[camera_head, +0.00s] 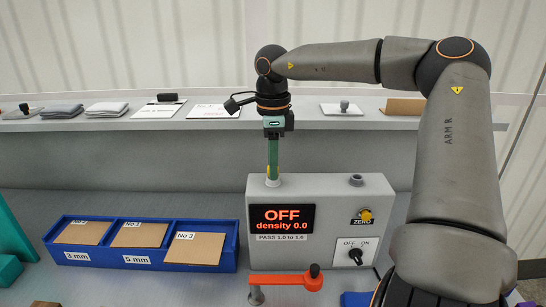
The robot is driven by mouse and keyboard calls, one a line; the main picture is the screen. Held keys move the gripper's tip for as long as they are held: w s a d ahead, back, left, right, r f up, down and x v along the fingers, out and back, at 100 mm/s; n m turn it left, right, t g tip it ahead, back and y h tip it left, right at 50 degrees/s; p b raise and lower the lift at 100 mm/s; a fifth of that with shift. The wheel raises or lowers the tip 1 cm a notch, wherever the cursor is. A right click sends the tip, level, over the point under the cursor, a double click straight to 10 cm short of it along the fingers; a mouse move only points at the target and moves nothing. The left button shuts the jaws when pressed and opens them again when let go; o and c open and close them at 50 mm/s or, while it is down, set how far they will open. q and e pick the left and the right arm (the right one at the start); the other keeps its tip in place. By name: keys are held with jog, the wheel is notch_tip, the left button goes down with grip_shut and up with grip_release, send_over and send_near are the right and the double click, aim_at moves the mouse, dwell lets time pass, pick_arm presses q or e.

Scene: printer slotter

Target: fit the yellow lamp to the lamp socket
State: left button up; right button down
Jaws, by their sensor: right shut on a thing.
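My right gripper (272,172) points straight down, its narrow green fingers at the left of the top of the grey tester box (332,190). It is shut on the yellow lamp (267,170), of which only a small yellow sliver shows; the fingers hide the rest. Just below the fingertips is a pale round socket (272,182) on the box top. The lamp is at or just over it; I cannot tell whether it is seated. My left gripper is not in view.
A dark round fitting (356,180) stands on the box's top right. The front has a display (282,218) reading OFF, a ZERO knob and an OFF/ON switch (356,256). An orange lever (286,280) is in front. A blue tray (140,245) of cards stands left; a shelf (290,120) runs behind.

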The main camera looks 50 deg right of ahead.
jog(key=shift+f, duration=0.1)
jog(key=c, duration=0.6)
grip_release()
notch_tip(320, 180, up, 12)
jog(key=shift+r, duration=0.25)
